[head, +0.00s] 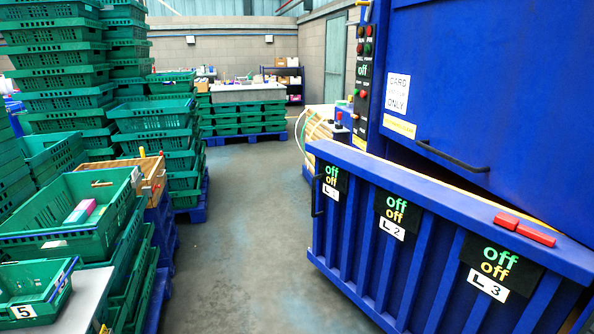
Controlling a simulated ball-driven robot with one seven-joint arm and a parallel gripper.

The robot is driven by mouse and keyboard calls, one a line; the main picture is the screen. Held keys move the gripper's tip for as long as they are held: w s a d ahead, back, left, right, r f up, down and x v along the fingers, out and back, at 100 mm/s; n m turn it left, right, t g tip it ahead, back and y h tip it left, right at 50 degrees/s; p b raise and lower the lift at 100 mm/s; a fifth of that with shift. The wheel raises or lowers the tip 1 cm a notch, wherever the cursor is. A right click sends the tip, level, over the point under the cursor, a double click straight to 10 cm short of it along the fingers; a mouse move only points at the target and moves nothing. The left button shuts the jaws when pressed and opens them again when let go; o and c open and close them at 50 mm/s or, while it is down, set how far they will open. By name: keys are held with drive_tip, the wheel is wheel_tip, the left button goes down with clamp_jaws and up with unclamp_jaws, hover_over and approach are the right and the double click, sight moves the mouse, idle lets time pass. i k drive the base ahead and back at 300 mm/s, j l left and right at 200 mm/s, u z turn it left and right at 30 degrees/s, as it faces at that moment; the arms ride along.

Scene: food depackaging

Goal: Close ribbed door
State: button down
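The blue ribbed door (365,240) fills the lower right of the head view. It carries black panels reading "off" and white labels L 1, L 2 and L 3. A dark upright handle (315,195) is at its left end. The door stands at an angle out from the blue machine (490,90), with a yellowish edge showing behind its top. Two red blocks (524,230) lie on its top edge at the right. The door's right end is cut off by the frame. My gripper is not in view.
Stacks of green crates (65,215) line the left side, with a wooden box (140,172) among them. More crates stand on a blue pallet (245,137) at the back. A control panel (364,70) is on the machine's side. The grey floor (245,240) between is clear.

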sight(418, 285)
drive_tip(key=i+u, duration=0.15)
drive_tip(key=i, duration=1.65)
drive_tip(key=i+l+u, duration=0.15)
drive_tip(key=i, duration=0.45)
drive_tip(key=i+l+u, duration=0.2)
drive_tip(key=i+l, duration=0.25)
drive_tip(key=i, duration=0.2)
drive_tip(key=i+l+u, duration=0.15)
drive_tip(key=i+l, duration=0.25)
drive_tip(key=i, duration=0.15)
